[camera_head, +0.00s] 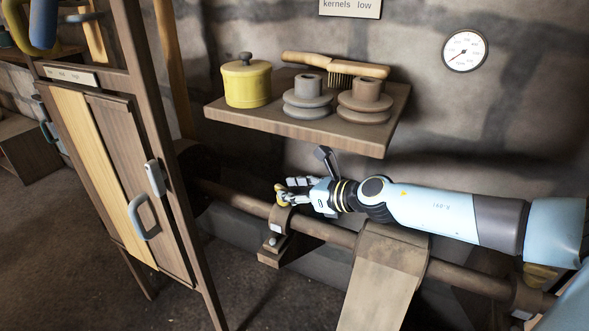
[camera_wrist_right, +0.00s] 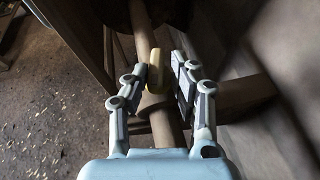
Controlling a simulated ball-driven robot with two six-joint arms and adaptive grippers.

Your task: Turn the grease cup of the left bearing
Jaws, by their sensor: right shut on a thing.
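The grease cup of the left bearing is a small yellow knob (camera_head: 281,197) on top of the left bearing (camera_head: 278,220), which carries the long brown shaft (camera_head: 325,232). My right gripper (camera_head: 283,190) reaches in from the right and is shut on the grease cup. In the right wrist view the yellow cup (camera_wrist_right: 156,68) stands between the two fingers of the right gripper (camera_wrist_right: 160,75), with the shaft below. The fingers partly cover the cup in the head view. My left gripper is not in view.
Above the arm is a wooden shelf (camera_head: 300,122) with a yellow pot (camera_head: 247,82), two grey-brown pulleys and a brush (camera_head: 335,66). A wooden cabinet (camera_head: 120,170) stands at the left. A flat belt (camera_head: 385,275) crosses the shaft right of the bearing. Another yellow cup (camera_head: 540,273) is at the far right.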

